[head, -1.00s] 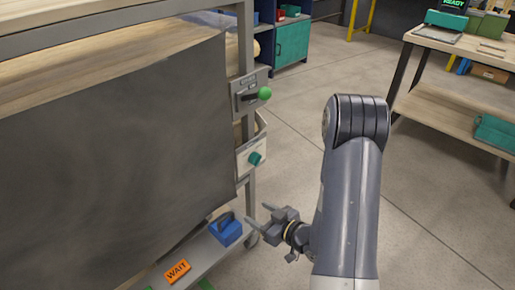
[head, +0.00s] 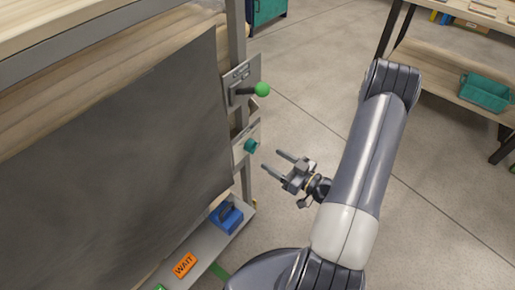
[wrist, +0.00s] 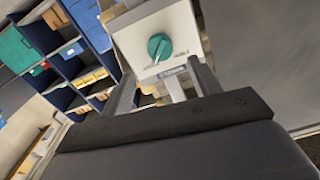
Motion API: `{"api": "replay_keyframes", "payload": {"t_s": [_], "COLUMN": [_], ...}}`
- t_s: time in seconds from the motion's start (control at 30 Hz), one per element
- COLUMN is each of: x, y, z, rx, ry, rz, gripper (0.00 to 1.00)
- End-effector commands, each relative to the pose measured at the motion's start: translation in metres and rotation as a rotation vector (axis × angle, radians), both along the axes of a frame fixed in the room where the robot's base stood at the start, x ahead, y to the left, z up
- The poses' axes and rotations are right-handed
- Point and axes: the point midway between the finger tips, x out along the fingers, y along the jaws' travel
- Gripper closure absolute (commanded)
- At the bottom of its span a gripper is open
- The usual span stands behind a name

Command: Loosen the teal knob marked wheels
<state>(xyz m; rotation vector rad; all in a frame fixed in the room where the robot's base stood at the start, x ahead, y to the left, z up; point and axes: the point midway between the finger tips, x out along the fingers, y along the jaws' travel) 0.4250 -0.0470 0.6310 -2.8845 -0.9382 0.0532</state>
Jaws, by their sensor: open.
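The teal knob (head: 251,146) sits on a white plate (head: 240,153) on the cart's upright post. In the wrist view the knob (wrist: 159,47) faces me on its white plate, with a pale ridge across it slanting up to the right. Small marks flank the knob and a label shows at the plate's lower edge; I cannot read them. My gripper (head: 271,160) is open and empty, its two fingers pointing toward the knob from the right and slightly below. The fingers are apart from the knob.
A lever with a green ball (head: 262,89) sticks out above the knob. A dark sheet (head: 110,150) covers the cart's side. A blue block (head: 227,218) and an orange WAIT sign (head: 185,265) sit on the low ledge. Open floor (head: 300,60) lies right of the cart.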

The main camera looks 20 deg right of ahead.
Motion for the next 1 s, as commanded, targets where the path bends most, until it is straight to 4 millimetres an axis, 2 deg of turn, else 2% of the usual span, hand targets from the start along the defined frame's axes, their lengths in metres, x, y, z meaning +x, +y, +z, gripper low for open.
{"api": "replay_keyframes", "payload": {"t_s": [0.3, 0.5, 0.93, 1.0], "x": [0.036, 0.053, 0.060, 0.060], "y": [0.028, 0.039, 0.043, 0.043], "z": [0.000, 0.000, 0.000, 0.000], "rx": [-0.002, -0.002, -0.001, -0.001], "ry": [-0.002, -0.002, 0.000, 0.000], "rz": [0.004, 0.002, -0.001, -0.001], "gripper": [0.41, 0.41, 0.41, 0.45]}}
